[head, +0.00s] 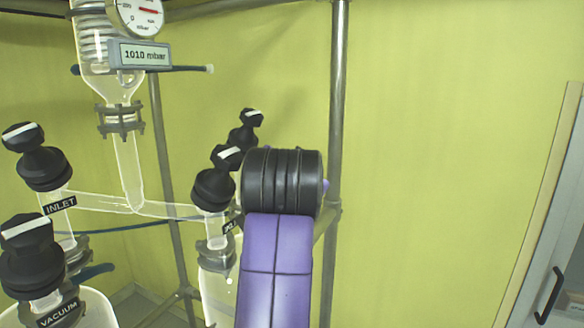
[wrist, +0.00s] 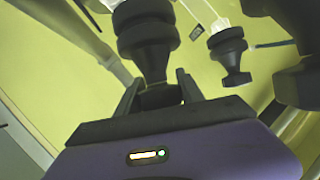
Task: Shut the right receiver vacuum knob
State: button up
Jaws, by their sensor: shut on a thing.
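In the wrist view, my gripper (wrist: 158,80) has one finger on each side of the narrow grip of a black knob (wrist: 148,32) and is shut on it. The knob's wide ribbed collar lies beyond the fingers. No label on this knob is readable, and I cannot tell its turn angle. In the head view, my purple arm with its black joint hides the gripper and the held knob. A black knob with a white stripe (head: 215,180) stands just left of my arm, above a partly hidden label. Another striped knob (head: 246,130) is behind it.
At the left stand the INLET knob (head: 38,160) and a VACUUM knob (head: 30,255) on glassware. A gauge reading 1010 mbar (head: 145,54) is above. A metal post (head: 339,100) rises behind my arm. Another knob (wrist: 228,52) is near my gripper.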

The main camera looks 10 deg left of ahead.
dwell(0.4)
jog(key=o, duration=1.4)
jog(key=shift+s, duration=0.1)
jog(key=b+v, duration=0.2)
jog(key=v, duration=0.5)
jog(key=shift+s, duration=0.3)
jog(key=shift+r, duration=0.1)
